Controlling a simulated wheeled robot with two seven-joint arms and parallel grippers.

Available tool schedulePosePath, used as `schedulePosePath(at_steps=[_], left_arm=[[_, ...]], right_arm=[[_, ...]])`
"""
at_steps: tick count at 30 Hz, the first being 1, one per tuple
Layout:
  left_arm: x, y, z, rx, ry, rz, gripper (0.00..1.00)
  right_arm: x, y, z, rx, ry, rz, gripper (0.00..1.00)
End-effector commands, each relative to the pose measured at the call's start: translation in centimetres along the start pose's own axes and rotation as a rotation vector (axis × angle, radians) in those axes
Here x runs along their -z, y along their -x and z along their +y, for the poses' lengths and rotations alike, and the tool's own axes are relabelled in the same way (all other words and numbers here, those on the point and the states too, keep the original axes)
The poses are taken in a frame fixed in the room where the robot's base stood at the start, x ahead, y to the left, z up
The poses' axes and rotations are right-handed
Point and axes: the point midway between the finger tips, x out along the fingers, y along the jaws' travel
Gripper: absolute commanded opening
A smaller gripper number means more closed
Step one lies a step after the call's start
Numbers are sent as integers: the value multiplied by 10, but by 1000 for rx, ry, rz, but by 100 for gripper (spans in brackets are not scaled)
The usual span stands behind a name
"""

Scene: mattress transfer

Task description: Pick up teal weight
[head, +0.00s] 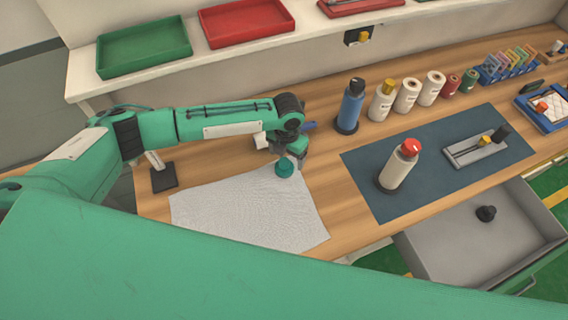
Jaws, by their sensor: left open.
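The teal weight (285,168) is a small rounded piece at the upper right of the white textured sheet (245,212) on the wooden table. My left gripper (292,152) is open and points down, right at the weight's back side in the picture. The gripper's fingers are small and partly hidden, so I cannot tell whether they stand around the weight or touch it. My right gripper is not in view.
A blue bottle (350,106) stands to the right of my left gripper. A white bottle with a red cap (399,165) stands on the dark blue mat (410,200). An open grey drawer (450,240) holds a black weight (486,213). A shelf with trays runs behind.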

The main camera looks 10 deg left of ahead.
Motion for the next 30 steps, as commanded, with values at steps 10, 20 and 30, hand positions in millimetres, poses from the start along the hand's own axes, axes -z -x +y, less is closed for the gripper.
schedulePosePath(at_steps=[10,20,30], left_arm=[[3,-29,6,-1,2,3,81],[2,-54,6,0,0,0,81],[2,-54,6,0,0,0,41]], right_arm=[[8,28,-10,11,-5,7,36],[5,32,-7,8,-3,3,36],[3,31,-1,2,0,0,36]])
